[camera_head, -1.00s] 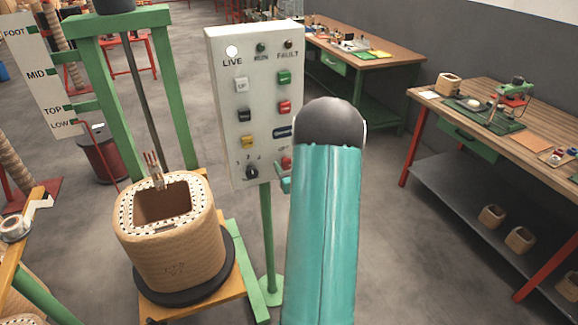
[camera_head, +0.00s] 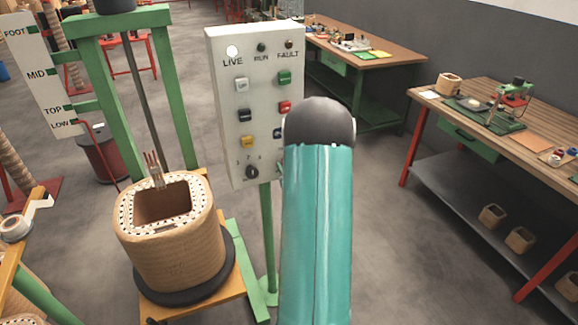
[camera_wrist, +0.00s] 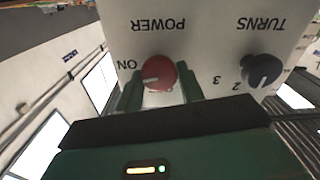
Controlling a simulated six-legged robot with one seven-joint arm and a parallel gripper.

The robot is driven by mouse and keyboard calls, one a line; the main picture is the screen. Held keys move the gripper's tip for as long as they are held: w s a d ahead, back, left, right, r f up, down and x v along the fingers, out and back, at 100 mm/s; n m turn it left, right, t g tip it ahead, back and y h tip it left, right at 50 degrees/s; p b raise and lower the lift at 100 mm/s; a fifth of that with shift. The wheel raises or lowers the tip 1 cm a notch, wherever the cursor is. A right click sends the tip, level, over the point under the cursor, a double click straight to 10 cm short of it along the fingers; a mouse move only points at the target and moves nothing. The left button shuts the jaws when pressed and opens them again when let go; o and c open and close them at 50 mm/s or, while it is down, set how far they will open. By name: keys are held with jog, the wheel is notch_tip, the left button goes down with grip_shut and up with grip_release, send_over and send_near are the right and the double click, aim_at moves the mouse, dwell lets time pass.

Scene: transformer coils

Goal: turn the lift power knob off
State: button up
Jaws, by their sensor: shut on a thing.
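The control panel (camera_head: 236,115) stands upright on a green post, with its LIVE lamp (camera_head: 232,50) lit white. In the wrist view the panel appears upside down. There the red power knob (camera_wrist: 158,72) sits below the POWER lettering, its pale mark pointing toward the ON label (camera_wrist: 127,64). My gripper (camera_wrist: 160,78) has one green finger on each side of the knob and is shut on it. In the head view my arm hides the power knob and most of the gripper.
The black turns knob (camera_wrist: 262,70) is close beside the power knob. A wound coil (camera_head: 170,245) stands on a round black base left of the panel post. Workbenches (camera_head: 500,115) stand at the right, with open floor between.

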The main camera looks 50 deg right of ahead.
jog(key=shift+a+f+n, duration=0.1)
jog(key=shift+n, duration=3.85)
jog(key=shift+a+f+n, duration=0.1)
jog(key=shift+n, duration=3.85)
jog(key=o, duration=1)
jog(key=shift+s, duration=0.1)
jog(key=v, duration=1.3)
jog(key=shift+s+a, duration=0.1)
jog(key=shift+s, duration=0.1)
jog(key=shift+w, duration=0.1)
